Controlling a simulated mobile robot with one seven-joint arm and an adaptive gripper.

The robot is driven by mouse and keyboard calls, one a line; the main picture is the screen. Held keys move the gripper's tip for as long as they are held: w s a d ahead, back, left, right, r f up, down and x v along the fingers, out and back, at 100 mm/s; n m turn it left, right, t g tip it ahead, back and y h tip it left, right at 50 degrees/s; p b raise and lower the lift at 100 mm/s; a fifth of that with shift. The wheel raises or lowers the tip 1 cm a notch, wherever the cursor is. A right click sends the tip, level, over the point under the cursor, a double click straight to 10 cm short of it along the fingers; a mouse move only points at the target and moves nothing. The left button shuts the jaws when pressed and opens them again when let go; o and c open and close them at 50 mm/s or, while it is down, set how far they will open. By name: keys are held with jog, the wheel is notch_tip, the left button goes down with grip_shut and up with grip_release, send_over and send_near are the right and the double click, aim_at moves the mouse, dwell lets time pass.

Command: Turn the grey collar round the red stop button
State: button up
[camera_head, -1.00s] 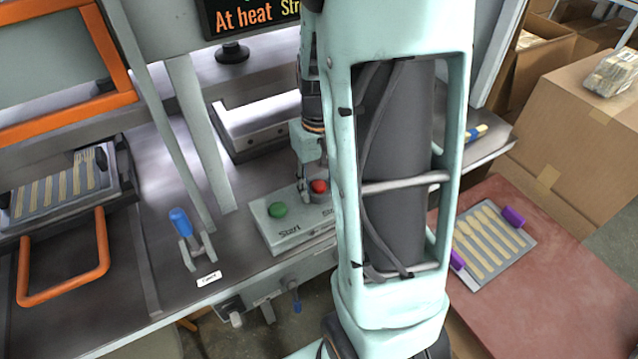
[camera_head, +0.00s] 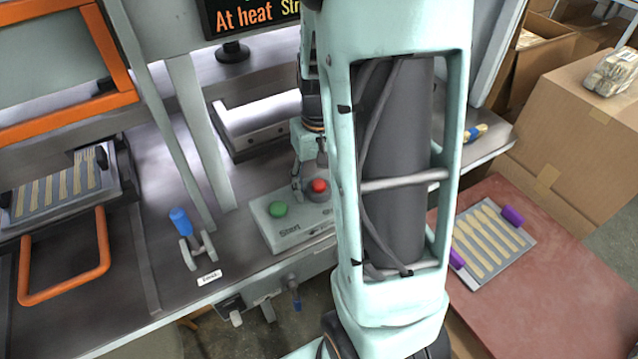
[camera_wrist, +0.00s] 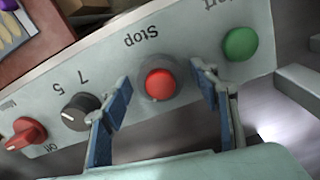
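The red stop button (camera_wrist: 160,85) sits in the middle of the control panel in the wrist view, ringed by the grey collar (camera_wrist: 176,78). In the head view the red button (camera_head: 319,185) shows just left of my arm, with the collar (camera_head: 314,197) partly seen below it. My gripper (camera_wrist: 162,90) is open, with one blue-padded finger on each side of the collar. In the wrist view, gaps show between both fingers and the collar. In the head view my gripper (camera_head: 308,188) is at the button, partly hidden by my arm.
The green start button (camera_wrist: 240,44) is close beside the right finger. A black knob (camera_wrist: 80,112) is close to the left finger, and a red switch (camera_wrist: 26,132) lies further left. A blue-handled clamp (camera_head: 181,222) stands left of the panel (camera_head: 268,234).

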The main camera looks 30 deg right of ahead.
notch_tip(320, 180, up, 12)
dwell(0.6)
dwell(0.4)
